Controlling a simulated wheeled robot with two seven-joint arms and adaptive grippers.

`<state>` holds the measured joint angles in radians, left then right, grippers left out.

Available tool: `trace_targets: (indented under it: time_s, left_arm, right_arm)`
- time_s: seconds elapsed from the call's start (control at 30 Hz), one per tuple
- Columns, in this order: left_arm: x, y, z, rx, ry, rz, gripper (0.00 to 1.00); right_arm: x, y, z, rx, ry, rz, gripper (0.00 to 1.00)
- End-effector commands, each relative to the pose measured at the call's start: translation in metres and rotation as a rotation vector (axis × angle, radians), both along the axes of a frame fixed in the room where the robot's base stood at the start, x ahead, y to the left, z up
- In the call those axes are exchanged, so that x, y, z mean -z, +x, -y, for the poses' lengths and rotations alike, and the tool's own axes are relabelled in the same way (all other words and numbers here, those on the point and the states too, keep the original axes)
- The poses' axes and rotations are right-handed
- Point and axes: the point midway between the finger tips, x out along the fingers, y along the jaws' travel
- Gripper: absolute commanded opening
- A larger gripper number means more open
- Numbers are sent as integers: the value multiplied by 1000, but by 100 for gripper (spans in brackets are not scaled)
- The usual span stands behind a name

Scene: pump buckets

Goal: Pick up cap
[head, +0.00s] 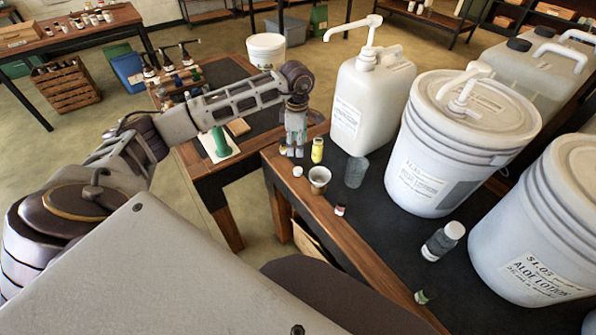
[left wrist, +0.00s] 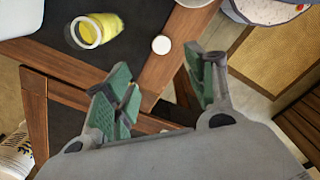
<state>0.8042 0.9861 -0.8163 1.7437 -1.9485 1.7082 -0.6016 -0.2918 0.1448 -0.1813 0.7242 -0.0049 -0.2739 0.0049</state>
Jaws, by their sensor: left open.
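A small round white cap (head: 297,171) lies near the wooden edge of the dark-topped table. It also shows in the left wrist view (left wrist: 161,45), just beyond my fingertips and a little above the middle. My left gripper (head: 292,152) hangs above the table edge behind the cap, with its fingers pointing down. In the left wrist view its green-padded fingers (left wrist: 163,82) are apart with nothing between them. The cap is clear of both fingers. My right gripper is not in view.
A yellow bottle (head: 317,150) stands close to the left gripper, right of the cap. A metal cup (head: 319,178) and a grey translucent cup (head: 356,171) stand nearby. A large white pump jug (head: 365,105) and a pump bucket (head: 445,140) crowd the table to the right.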

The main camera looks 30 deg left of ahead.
Motion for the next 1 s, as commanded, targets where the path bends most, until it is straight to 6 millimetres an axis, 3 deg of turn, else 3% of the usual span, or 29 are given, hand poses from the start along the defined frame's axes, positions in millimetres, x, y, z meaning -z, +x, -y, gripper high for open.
trace_targets:
  time_s: [0.3, 0.5, 1.0]
  left_arm:
    - [43, -1, 1, 0, -2, -4, 56]
    - [62, 0, 1, 0, 0, -1, 56]
    - [68, -1, 1, 0, -1, -1, 56]
  right_arm:
    - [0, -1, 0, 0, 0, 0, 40]
    - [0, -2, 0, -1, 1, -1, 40]
    - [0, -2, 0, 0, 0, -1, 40]
